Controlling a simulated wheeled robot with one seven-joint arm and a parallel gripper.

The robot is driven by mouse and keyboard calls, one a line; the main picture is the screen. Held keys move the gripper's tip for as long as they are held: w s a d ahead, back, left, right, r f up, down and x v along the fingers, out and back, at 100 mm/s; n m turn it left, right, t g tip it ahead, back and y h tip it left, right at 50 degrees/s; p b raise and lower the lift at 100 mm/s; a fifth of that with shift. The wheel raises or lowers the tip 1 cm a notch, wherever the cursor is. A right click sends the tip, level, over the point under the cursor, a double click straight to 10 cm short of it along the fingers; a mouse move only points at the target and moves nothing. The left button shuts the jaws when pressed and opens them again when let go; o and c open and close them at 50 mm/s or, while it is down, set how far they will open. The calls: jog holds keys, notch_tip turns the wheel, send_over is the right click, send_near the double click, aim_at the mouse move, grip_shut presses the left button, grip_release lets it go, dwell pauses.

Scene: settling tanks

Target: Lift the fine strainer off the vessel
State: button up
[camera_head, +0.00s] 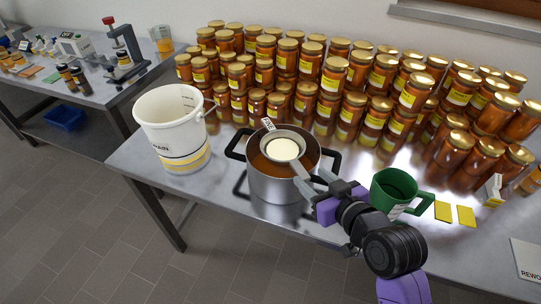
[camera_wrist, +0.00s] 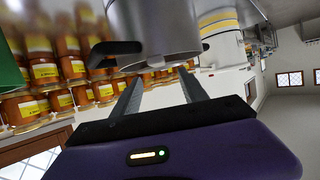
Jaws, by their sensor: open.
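The fine strainer (camera_head: 283,148), a round grey rim with a pale mesh, rests across the top of a steel pot (camera_head: 270,187). The pot has black side handles and orange-brown contents. A small white tag (camera_head: 268,125) shows at the strainer's far side. A grey bar runs from the strainer toward my gripper (camera_head: 313,185), which is at the pot's near right side. Where handle ends and finger begins is hard to tell. In the wrist view my gripper (camera_wrist: 158,82) has its two fingers apart, close to the pot wall (camera_wrist: 165,35), with nothing clearly between them.
A white bucket (camera_head: 172,128) stands left of the pot. A green jug (camera_head: 396,192) stands right, close to my arm, with yellow cards (camera_head: 466,216) beside it. Stacked orange jars (camera_head: 290,80) fill the table's back. The front edge left of the pot is clear.

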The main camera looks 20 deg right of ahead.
aim_at(297, 166)
jog(key=shift+p+x, duration=1.05)
jog(key=shift+x, duration=2.85)
jog(key=shift+d+f, duration=0.15)
grip_shut()
